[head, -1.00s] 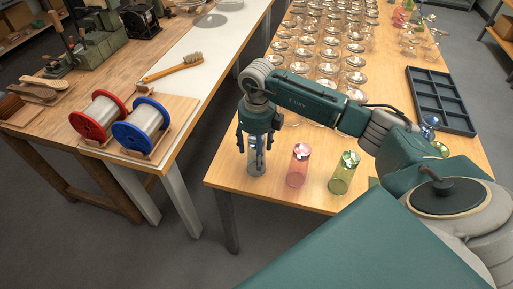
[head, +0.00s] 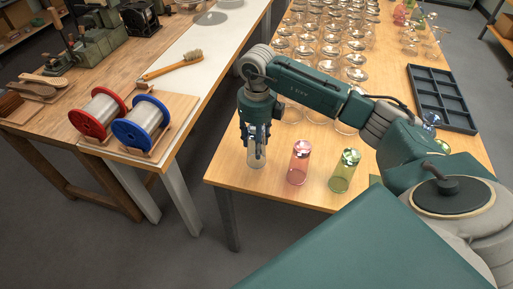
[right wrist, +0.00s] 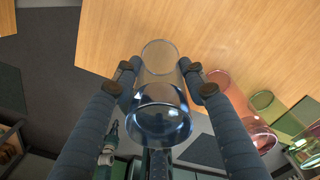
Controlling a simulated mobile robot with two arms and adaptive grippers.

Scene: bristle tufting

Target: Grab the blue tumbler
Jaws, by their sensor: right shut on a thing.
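The blue tumbler (head: 256,157) is a clear, bluish, upright glass near the front left corner of the wooden table (head: 225,170). My right gripper (head: 256,140) comes down over it from above, with its fingers closed on opposite sides of the glass. In the right wrist view the tumbler (right wrist: 161,108) sits between the two finger pads of my right gripper (right wrist: 160,78). Its base appears slightly above the tabletop, though the gap is hard to judge. My left gripper is not in view.
A pink tumbler (head: 299,163) and a green tumbler (head: 344,171) stand just right of the blue one. Rows of clear glasses (head: 330,62) fill the table behind my arm. A dark divided tray (head: 441,98) lies at the right. A workbench with wire spools (head: 142,122) stands left across a gap.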

